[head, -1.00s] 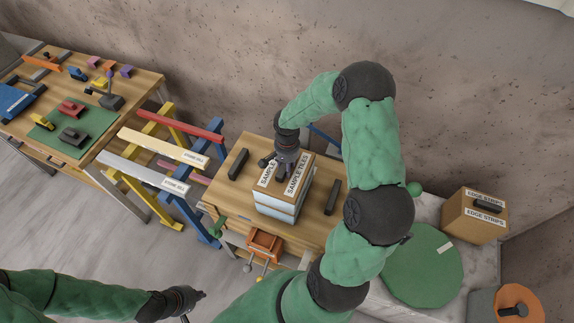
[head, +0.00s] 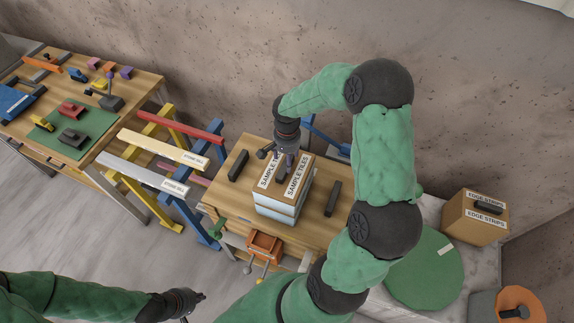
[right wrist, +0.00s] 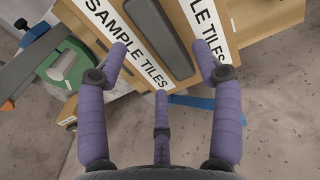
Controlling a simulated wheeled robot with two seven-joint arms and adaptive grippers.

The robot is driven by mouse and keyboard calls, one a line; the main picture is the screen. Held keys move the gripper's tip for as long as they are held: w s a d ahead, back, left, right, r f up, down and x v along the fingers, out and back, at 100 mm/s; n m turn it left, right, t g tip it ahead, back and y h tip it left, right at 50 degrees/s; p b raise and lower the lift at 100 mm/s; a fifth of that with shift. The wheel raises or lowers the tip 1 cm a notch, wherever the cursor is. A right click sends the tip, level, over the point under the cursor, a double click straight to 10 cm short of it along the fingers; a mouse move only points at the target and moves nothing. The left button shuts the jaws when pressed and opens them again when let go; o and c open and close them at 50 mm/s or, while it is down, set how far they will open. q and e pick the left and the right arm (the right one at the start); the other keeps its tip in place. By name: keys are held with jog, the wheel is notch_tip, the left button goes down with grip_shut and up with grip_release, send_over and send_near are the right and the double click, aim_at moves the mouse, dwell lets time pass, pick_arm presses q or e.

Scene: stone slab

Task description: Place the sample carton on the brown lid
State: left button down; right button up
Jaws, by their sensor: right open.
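The sample carton (head: 297,186), brown with white SAMPLE TILES labels and a dark handle, sits on pale layers on the wooden bench in the head view. In the right wrist view its labelled top (right wrist: 186,62) and handle fill the upper middle. My right gripper (head: 287,163) is above the carton. Its purple fingers (right wrist: 161,62) are spread open around the handle and hold nothing; contact is unclear. My left gripper (head: 197,307) is at the lower left, empty, its fingers apart. I cannot single out a separate brown lid; layers under the carton are partly hidden.
Dark bars (head: 238,165) and (head: 332,198) flank the carton on the bench. A brown EDGE STRIPS carton (head: 462,223) and a green disc (head: 424,275) are on the pale slab at right. Trestles (head: 160,147) and a tool bench stand left.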

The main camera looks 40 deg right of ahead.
notch_tip(320, 180, up, 6)
jog(key=shift+r, duration=0.2)
dwell(0.7)
